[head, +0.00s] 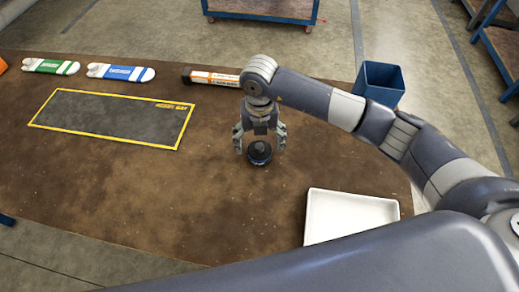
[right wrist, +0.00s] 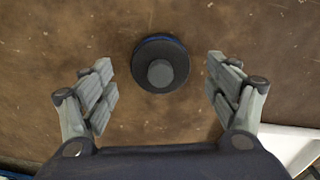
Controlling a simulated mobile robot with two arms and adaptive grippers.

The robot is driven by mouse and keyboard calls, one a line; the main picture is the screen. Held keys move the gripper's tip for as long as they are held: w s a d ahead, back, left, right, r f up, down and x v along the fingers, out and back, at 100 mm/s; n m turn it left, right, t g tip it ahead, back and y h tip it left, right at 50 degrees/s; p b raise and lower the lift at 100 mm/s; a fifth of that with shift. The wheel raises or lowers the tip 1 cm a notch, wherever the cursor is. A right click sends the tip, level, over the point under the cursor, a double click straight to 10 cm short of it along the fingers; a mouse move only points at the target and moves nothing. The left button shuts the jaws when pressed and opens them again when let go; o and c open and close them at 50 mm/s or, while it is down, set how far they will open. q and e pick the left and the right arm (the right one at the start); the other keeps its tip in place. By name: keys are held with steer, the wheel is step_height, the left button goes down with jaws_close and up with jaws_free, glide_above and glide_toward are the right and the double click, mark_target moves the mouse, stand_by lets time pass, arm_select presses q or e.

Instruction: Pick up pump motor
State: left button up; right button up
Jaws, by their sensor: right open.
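The pump motor (head: 259,153) is a small dark round part with a blue edge, standing on the brown table. My right gripper (head: 260,147) is directly over it, pointing down, with its fingers open. In the right wrist view the pump motor (right wrist: 160,64) lies in the gap between the open fingers of the right gripper (right wrist: 161,88), a little toward the top of the picture. A grey round knob shows at its middle. Neither finger touches it in that view. My left gripper is not in view.
A white tray (head: 350,215) stands right of the motor, and a blue bin (head: 379,82) is behind it. The table (head: 190,215) is clear in front.

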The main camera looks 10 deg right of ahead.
mark_target(259, 146)
step_height(259, 146, down, 2)
steer(key=shift+f, duration=0.75)
steer(key=shift+c, duration=0.3)
steer(key=c, duration=1.5)
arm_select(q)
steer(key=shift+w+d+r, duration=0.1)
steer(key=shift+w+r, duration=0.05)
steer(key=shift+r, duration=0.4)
